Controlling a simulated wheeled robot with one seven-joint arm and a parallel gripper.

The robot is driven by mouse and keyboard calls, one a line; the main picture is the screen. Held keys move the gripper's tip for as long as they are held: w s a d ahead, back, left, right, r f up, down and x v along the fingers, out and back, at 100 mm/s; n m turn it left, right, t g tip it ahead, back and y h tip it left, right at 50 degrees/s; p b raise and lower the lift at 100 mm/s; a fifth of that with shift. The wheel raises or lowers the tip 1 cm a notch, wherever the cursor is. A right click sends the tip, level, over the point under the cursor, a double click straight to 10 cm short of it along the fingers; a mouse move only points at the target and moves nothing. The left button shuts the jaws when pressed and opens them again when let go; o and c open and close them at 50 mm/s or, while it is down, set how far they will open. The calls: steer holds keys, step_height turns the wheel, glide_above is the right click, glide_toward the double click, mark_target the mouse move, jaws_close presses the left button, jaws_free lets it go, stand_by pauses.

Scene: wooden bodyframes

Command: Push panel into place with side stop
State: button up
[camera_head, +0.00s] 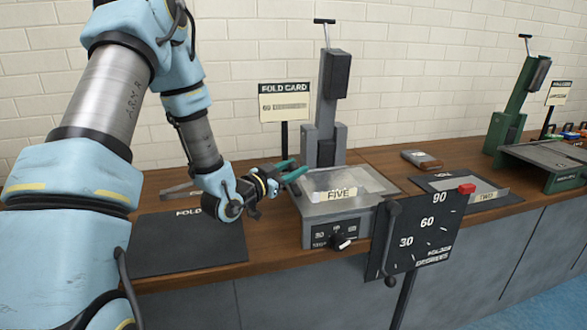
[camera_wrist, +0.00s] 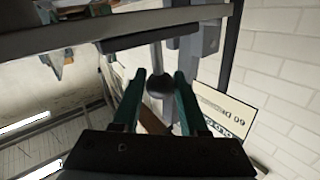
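The grey bending machine labelled FIVE (camera_head: 322,233) stands on the bench with a pale flat panel (camera_head: 362,182) on its top bed. I cannot clearly make out a separate side stop. My gripper (camera_head: 290,170) is at the left side of this machine, close to the bed's back left edge. In the wrist view my gripper (camera_wrist: 161,88) has its two teal fingers apart, with a dark round knob (camera_wrist: 161,81) in line between them. I see no clear contact with the knob. The machine's underside edge (camera_wrist: 150,20) crosses the top of the wrist view.
A fold card sign (camera_head: 285,104) stands behind the machine. A dark angle board (camera_head: 420,235) stands in front at right. A black mat (camera_head: 185,245) lies left.

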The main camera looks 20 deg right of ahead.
jaws_close()
stand_by(1.0)
